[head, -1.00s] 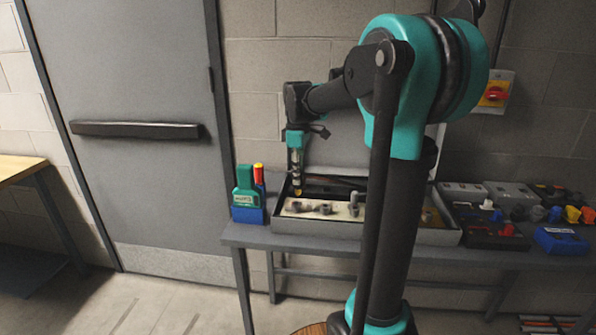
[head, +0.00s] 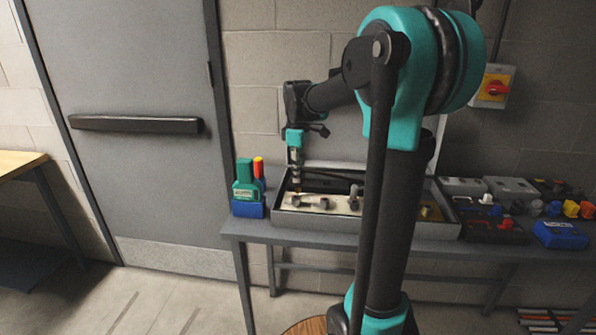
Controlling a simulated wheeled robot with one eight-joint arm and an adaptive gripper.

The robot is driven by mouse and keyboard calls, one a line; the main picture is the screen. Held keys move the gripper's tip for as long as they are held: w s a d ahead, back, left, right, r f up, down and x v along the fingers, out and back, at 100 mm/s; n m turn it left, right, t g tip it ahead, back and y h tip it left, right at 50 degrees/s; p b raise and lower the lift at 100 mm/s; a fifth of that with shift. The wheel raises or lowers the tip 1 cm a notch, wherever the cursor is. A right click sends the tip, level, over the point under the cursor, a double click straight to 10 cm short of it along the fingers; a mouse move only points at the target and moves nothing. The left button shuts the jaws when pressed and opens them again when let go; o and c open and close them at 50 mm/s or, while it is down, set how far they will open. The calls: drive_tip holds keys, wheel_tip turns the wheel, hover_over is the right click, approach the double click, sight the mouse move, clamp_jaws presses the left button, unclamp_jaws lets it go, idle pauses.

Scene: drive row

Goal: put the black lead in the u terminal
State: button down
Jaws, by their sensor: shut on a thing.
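An open grey box (head: 365,228) stands on the bench, with a pale terminal panel (head: 337,207) along its front. Small grey and dark posts (head: 321,203) stand on the panel; their letters are too small to read, so I cannot tell which is u. My gripper (head: 297,187) points straight down over the left end of the panel. It is shut on what seems to be the black lead, which is too small and dark to make out at the fingertips. Dark cable-like strips (head: 328,180) lie behind the panel. Whether the held end touches a post is unclear.
A green bottle (head: 248,188) and a red-and-yellow-topped tool in a blue holder (head: 249,210) stand close left of the box. My arm hides the box's middle right.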

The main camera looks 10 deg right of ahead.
sight(298, 185)
drive_tip(key=shift+f, duration=0.55)
drive_tip(key=shift+f, duration=0.25)
drive_tip(key=shift+f, duration=0.55)
drive_tip(key=shift+f, duration=0.3)
drive_tip(key=shift+f, duration=0.85)
drive_tip(key=c, duration=1.3)
unclamp_jaws()
